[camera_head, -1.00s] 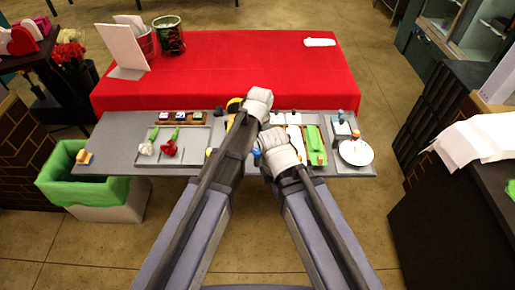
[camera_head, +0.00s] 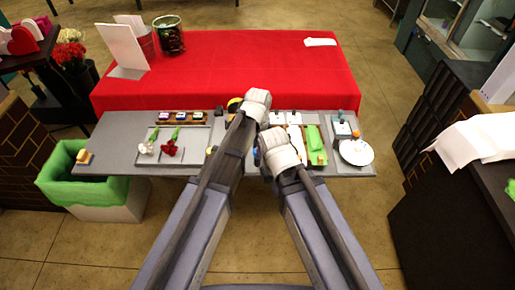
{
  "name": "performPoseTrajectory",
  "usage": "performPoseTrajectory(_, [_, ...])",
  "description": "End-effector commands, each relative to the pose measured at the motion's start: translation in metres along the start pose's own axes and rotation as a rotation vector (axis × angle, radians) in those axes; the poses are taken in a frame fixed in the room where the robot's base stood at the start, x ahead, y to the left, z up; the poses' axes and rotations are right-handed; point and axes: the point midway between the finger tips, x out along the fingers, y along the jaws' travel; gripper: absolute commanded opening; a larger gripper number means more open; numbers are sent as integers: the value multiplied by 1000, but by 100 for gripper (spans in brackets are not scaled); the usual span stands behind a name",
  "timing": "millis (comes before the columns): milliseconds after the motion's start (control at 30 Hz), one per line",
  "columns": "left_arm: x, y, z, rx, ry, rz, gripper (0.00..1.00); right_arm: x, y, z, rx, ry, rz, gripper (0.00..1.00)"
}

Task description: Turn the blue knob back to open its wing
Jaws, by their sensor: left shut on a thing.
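My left gripper (camera_head: 258,97) is over the far middle part of the grey table, close to the red cloth's front edge. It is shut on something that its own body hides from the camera. My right gripper (camera_head: 280,148) is nearer, over the middle of the table, with its fingertips hidden below its pale housing. A small blue spot (camera_head: 256,153) shows at the left side of my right gripper; I cannot tell if it is the blue knob. The wing cannot be made out behind my arms.
The grey table (camera_head: 110,130) carries a tray with a white flower (camera_head: 146,148) and a red flower (camera_head: 171,148) on the left. A green strip (camera_head: 316,143) and a white round plate (camera_head: 357,153) lie on the right. A green-lined bin (camera_head: 85,186) stands at the front left.

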Motion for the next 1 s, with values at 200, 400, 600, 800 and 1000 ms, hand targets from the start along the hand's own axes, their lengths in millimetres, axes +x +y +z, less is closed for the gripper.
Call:
performPoseTrajectory(200, [0,0,0,109,4,1,0,0,0,0,0,0,0,0])
performPoseTrajectory(400, [0,0,0,163,6,1,0,0,0,0,0,0,0,0])
performPoseTrajectory(600, [0,0,0,182,7,1,0,0,0,0,0,0,0,0])
performPoseTrajectory(800, [0,0,0,185,7,0,0,0,0,0,0,0,0,0])
performPoseTrajectory(1000, [0,0,0,184,7,0,45,0,0,0,0,0,0,0])
